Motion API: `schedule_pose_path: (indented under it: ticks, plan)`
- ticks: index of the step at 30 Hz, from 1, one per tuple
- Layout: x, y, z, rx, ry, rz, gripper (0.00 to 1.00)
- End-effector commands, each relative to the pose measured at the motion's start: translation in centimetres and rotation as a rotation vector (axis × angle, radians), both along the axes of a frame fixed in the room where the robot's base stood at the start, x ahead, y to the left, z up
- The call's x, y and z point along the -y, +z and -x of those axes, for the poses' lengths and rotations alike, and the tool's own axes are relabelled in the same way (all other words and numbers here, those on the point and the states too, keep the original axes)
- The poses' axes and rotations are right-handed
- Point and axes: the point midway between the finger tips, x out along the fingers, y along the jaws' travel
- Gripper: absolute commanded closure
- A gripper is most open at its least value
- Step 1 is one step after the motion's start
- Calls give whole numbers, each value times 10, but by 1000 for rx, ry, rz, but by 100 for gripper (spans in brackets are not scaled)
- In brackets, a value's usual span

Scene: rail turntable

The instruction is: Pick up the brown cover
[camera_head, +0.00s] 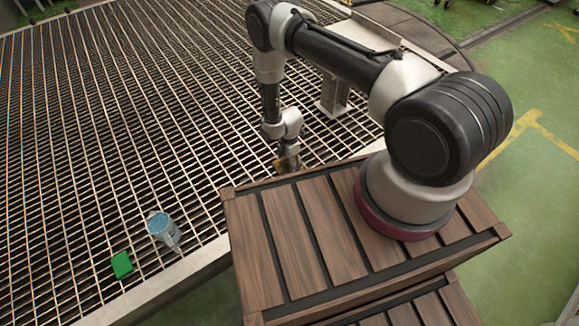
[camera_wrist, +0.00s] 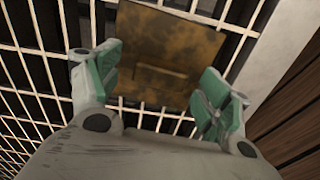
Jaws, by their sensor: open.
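The brown cover (camera_wrist: 165,55) is a rusty, mottled flat square with a raised bar across it. In the wrist view it lies at the top middle, over the metal grating. My gripper (camera_wrist: 163,85) is open, with one green-padded finger to the left and one to the right of the cover's lower part. I cannot tell how far above the cover the fingers are. In the head view my gripper (camera_head: 288,163) is low over the grating, just behind the wooden slatted top. A small orange-brown bit of the cover (camera_head: 281,162) shows beside it; the rest is hidden.
The metal grating (camera_head: 100,130) spans the left and back. A green block (camera_head: 122,265) and a blue-topped cup-like object (camera_head: 161,227) sit near its front edge. The wooden slatted top (camera_head: 290,240) under my arm is close to my gripper. A pale metal post (camera_head: 333,95) stands behind.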

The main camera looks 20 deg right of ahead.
Motion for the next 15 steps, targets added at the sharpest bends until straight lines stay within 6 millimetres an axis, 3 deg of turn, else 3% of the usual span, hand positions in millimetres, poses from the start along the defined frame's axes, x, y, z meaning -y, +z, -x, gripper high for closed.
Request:
schedule_pose_path:
  ticks: [3, 10, 15]
  plan:
    - [0, -11, 1, -1, 0, 0, 21]
    - [0, -12, 0, 0, -1, 0, 21]
    - [0, -12, 0, -1, -1, 0, 51]
